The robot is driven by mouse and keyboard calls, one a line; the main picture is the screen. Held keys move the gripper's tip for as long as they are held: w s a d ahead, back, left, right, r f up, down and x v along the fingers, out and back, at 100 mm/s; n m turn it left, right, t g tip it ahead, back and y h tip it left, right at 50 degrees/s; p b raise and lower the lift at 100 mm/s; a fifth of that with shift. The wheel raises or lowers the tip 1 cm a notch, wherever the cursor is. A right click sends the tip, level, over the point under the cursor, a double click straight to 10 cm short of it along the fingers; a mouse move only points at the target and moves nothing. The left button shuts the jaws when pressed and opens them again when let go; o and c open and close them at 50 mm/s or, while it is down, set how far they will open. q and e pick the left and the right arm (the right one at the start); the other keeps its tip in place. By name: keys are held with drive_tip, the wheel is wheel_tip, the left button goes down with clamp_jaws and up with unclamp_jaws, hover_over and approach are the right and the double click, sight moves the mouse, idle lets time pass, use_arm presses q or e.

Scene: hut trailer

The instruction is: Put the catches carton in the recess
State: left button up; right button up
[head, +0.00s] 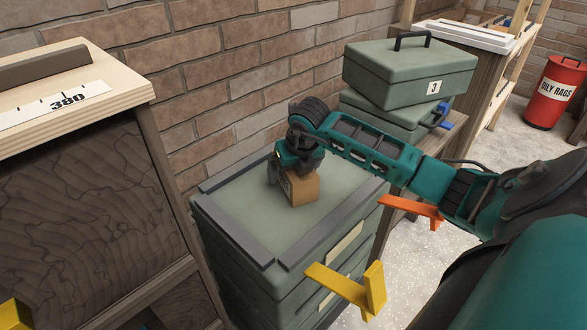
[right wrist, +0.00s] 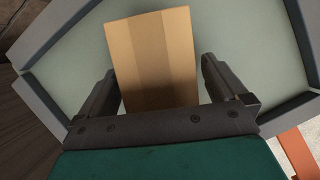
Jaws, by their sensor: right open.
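The carton (head: 303,188), a small tan-brown box, stands on the green top of a stacked case (head: 245,212), inside its raised dark rails. I cannot read a label on it. My right gripper (head: 284,176) is at the carton's far left side, low over the case top. In the right wrist view the carton (right wrist: 153,60) lies between the two open fingers of my right gripper (right wrist: 160,85), with gaps at both sides. The bordered green top is the only recess-like area I can make out. My left gripper is not in view.
A yellow bracket (head: 350,289) and an orange bracket (head: 411,210) stick out near the case. A green toolbox marked 3 (head: 400,75) sits on another case behind my right arm. A wooden cabinet (head: 90,190) stands at left, a brick wall behind.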

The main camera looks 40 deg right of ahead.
drive_tip(key=p+v, duration=0.2)
drive_tip(key=v, duration=0.9)
drive_tip(key=shift+w+p, duration=0.1)
drive_tip(key=shift+p, duration=0.3)
drive_tip(key=shift+s+r, duration=0.25)
drive_tip(key=shift+r, duration=0.3)
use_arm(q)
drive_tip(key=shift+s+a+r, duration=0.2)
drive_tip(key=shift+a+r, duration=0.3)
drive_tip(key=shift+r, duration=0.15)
